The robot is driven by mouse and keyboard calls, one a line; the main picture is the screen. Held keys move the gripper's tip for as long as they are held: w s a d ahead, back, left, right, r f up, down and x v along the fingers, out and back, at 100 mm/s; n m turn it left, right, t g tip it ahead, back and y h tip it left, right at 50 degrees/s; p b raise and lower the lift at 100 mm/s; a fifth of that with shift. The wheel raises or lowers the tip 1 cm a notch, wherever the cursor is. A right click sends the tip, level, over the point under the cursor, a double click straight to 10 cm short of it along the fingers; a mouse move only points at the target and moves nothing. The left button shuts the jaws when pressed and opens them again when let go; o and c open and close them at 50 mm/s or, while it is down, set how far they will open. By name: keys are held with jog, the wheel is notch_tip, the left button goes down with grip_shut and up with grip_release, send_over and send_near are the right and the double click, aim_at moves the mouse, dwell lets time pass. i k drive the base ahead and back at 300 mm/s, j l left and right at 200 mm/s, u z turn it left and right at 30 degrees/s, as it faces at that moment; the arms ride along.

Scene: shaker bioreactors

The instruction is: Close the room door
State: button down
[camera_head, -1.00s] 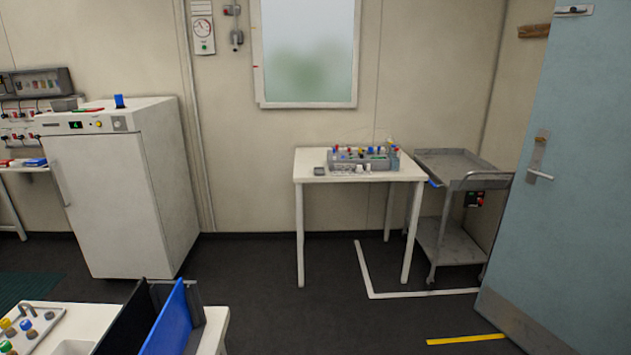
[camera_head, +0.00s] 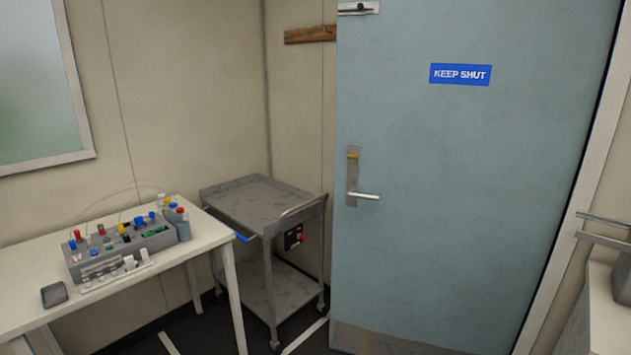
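The room door (camera_head: 450,200) is a pale blue-grey panel on the right of the head view, standing open into the room. It carries a blue "KEEP SHUT" sign (camera_head: 460,74). A metal lever handle (camera_head: 362,194) on a plate sits near its left edge, and a closer fitting (camera_head: 358,8) is at its top left. The white door frame (camera_head: 570,220) shows at the door's right edge. The door's bottom edge is partly out of the picture. My gripper does not show in this view.
A grey steel trolley (camera_head: 262,190) stands left of the door, close to its free edge. A metal rail and counter (camera_head: 605,235) stand at the right edge. Little floor shows.

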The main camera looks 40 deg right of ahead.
aim_at(468, 121)
jog(key=i+l+z, duration=0.1)
jog(key=i+z, duration=0.5)
jog(key=z, duration=0.15)
jog(key=i+z, duration=0.35)
jog(key=i+l+z, duration=0.15)
jog(key=i, duration=0.15)
jog(key=i+z, duration=0.1)
jog(key=i, duration=0.25)
